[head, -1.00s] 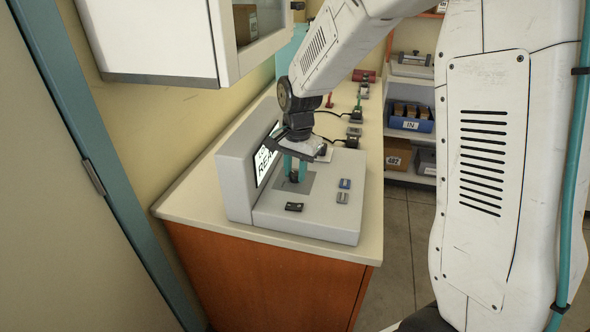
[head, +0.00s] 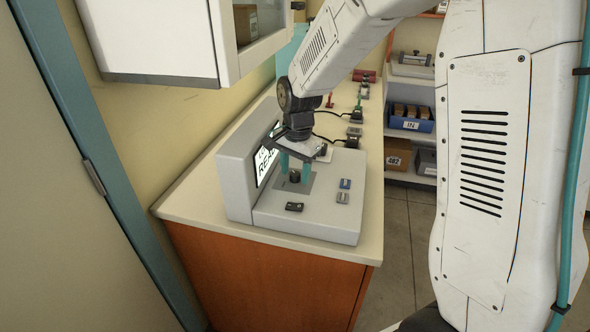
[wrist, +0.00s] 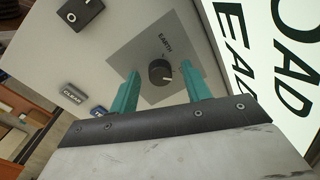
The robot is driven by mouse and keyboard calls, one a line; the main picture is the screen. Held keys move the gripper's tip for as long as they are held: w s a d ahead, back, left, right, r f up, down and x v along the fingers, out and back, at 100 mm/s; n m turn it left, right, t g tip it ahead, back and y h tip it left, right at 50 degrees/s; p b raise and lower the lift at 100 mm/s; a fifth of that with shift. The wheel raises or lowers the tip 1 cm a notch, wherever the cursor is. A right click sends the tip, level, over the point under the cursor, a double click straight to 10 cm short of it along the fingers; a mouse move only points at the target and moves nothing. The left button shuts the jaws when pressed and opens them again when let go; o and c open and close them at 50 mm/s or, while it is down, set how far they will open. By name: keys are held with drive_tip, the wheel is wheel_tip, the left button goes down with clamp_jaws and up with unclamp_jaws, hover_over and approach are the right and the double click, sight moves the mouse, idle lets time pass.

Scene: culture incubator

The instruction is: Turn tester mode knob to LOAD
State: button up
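The tester (head: 320,215) is a grey console on the counter with an upright screen. Its black round mode knob (wrist: 160,72) sits on a darker grey plate (wrist: 185,95), with the label EARTH printed beside it. A short white mark on the knob points to the right and slightly down. My gripper (head: 296,166) is over the plate, its teal fingers apart on either side of the knob (head: 295,176). In the wrist view gaps show between both fingers and the knob. The lit screen (wrist: 275,55) shows large letters, partly cut off, reading "OAD" and "EAD".
On the console are a black switch (head: 294,207), a blue button (head: 345,184) and a grey button (head: 342,197) marked CLEAR in the wrist view. Cabled devices (head: 353,138) lie farther back on the counter. A wall cabinet (head: 150,40) hangs at upper left.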

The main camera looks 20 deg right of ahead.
sight(297, 176)
drive_tip(key=shift+r, duration=0.1)
wheel_tip(297, 176, up, 8)
drive_tip(key=shift+s+d+f, duration=0.1)
drive_tip(key=shift+s+f, duration=0.05)
drive_tip(key=shift+f, duration=0.05)
idle(0.7)
drive_tip(key=shift+s+f+n, duration=0.1)
drive_tip(key=shift+s+n, duration=0.2)
drive_tip(key=shift+n, duration=0.3)
drive_tip(key=s+d+r+n, duration=0.1)
drive_tip(key=s+r+n, duration=0.1)
drive_tip(key=s, duration=0.8)
drive_tip(key=s+d+r+n, duration=0.1)
drive_tip(key=s+n, duration=0.3)
drive_tip(key=s, duration=0.5)
drive_tip(key=s+d+r+n, duration=0.1)
drive_tip(key=s+r+n, duration=0.3)
drive_tip(key=s, duration=0.6)
drive_tip(key=shift+s+t, duration=0.3)
drive_tip(key=shift+t, duration=0.1)
